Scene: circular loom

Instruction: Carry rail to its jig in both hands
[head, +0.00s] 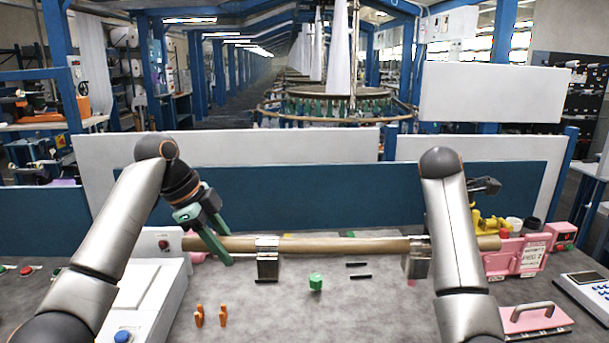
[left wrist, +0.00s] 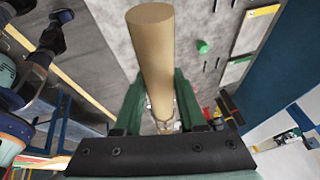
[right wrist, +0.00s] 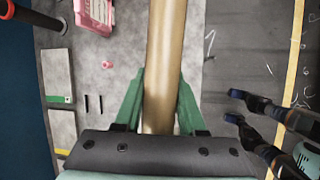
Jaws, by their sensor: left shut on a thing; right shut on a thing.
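The rail (head: 340,245) is a long tan round bar, lying level from left to right across the table in the head view. Two silver metal blocks (head: 267,258) (head: 417,262), which look like the jig, stand along it; I cannot tell whether the rail rests in them or is just above. My left gripper (head: 217,245) is shut on the rail near its left end; the left wrist view shows the rail (left wrist: 152,60) between the green fingers.
A pink box (head: 515,257) and a pink plate with handle (head: 535,318) are at the right. A white unit (head: 145,290) stands at the left. A blue panel (head: 330,195) closes the back.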

